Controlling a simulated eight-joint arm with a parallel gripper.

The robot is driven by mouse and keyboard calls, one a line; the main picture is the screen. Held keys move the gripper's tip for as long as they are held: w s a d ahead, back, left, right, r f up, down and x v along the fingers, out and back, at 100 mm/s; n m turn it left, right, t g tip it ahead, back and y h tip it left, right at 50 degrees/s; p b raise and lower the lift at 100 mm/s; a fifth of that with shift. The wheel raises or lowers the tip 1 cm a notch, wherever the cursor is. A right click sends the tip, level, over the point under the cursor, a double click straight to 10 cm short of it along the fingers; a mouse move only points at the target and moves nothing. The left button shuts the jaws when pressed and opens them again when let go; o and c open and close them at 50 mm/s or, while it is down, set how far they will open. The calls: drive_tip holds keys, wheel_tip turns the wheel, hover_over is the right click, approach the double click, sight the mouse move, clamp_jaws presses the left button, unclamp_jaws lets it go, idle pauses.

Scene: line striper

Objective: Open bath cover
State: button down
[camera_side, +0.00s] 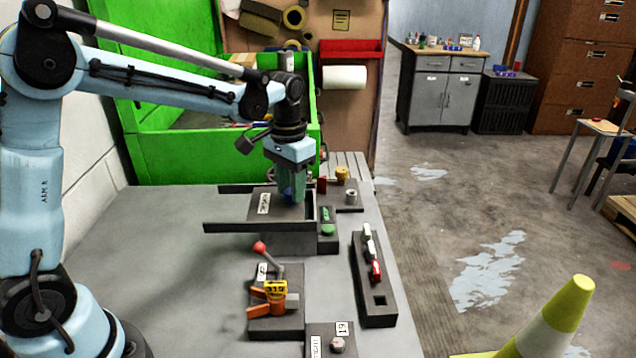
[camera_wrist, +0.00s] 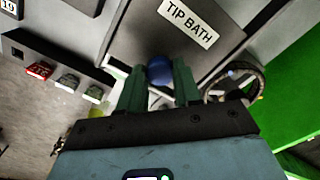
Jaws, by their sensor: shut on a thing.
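The bath cover (camera_side: 262,205) is a dark grey plate with a white label, lying on a dark box with long rails on the bench. In the wrist view the cover (camera_wrist: 180,45) carries the label "TIP BATH" and a round blue knob (camera_wrist: 159,69). My gripper (camera_side: 292,196) points down over the right part of the cover. In the wrist view its green fingers (camera_wrist: 160,82) stand on both sides of the knob and are shut on it. A dark gap shows at the right end of the box in the side view. The fingertips are partly hidden there.
A handwheel (camera_wrist: 235,82) is close beside the cover. A block with a red-knobbed lever (camera_side: 261,248) stands in front, and a strip of rocker switches (camera_side: 372,280) lies to the right. A green booth (camera_side: 180,150) rises behind. The bench's left front is clear.

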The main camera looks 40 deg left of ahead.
sight(253, 203)
drive_tip(key=s+a, duration=0.5)
drive_tip(key=shift+s+a, duration=0.25)
drive_tip(key=shift+a, duration=0.1)
drive_tip(key=c, duration=0.8)
unclamp_jaws()
wheel_tip(253, 203, up, 12)
drive_tip(key=shift+r, duration=0.1)
drive_tip(key=shift+d, duration=0.15)
